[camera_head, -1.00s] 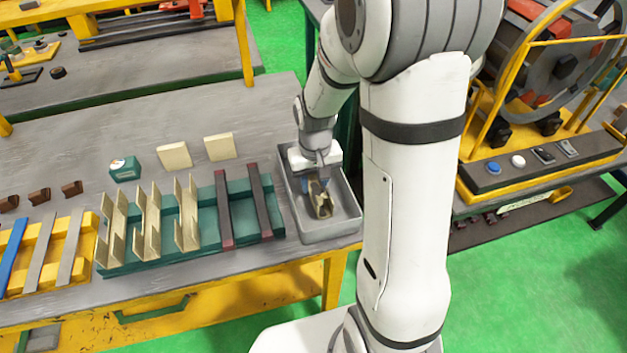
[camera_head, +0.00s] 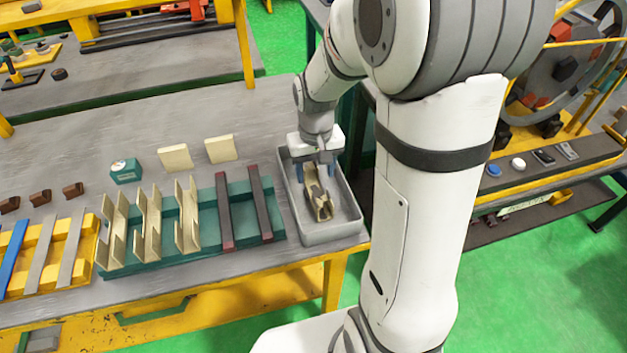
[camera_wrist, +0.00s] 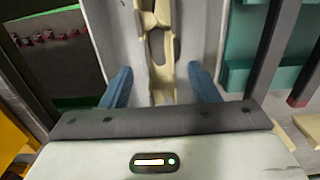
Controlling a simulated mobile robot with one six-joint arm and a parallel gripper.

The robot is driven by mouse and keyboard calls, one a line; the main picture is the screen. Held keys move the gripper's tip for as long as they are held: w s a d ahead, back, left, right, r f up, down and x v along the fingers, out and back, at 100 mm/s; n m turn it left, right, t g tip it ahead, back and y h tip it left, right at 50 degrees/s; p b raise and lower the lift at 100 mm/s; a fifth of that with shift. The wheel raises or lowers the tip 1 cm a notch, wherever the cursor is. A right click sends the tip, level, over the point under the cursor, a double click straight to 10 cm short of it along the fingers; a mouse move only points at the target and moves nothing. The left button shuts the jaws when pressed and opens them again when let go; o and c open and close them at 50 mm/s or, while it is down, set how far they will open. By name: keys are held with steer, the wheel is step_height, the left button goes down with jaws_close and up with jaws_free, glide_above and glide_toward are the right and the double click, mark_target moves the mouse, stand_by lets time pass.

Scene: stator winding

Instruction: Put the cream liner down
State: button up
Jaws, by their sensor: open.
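The cream liner (camera_head: 321,201) lies in the grey tray (camera_head: 333,235) at the right end of the bench. It shows between my fingers in the wrist view (camera_wrist: 161,85), with tan, lumpy parts at its far end. My gripper (camera_head: 322,168) is over the tray, its two blue fingers apart on either side of the liner. In the wrist view my gripper (camera_wrist: 158,85) shows a gap between each finger and the liner. Part of the liner is hidden under my gripper in the head view.
A teal rack (camera_head: 162,262) left of the tray holds several upright cream liners (camera_head: 187,215) and two dark bars (camera_head: 260,203). Cream blocks (camera_head: 175,158) and a teal box (camera_head: 124,171) stand behind it. A yellow winding machine (camera_head: 497,140) is at right.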

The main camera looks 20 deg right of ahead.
step_height(320, 180, up, 7)
steer(key=s+r+t, duration=0.2)
steer(key=s+r, duration=0.2)
steer(key=s, duration=1)
steer(key=shift+s+a+t, duration=0.15)
steer(key=shift+a+t, duration=0.05)
steer(key=shift+t, duration=0.2)
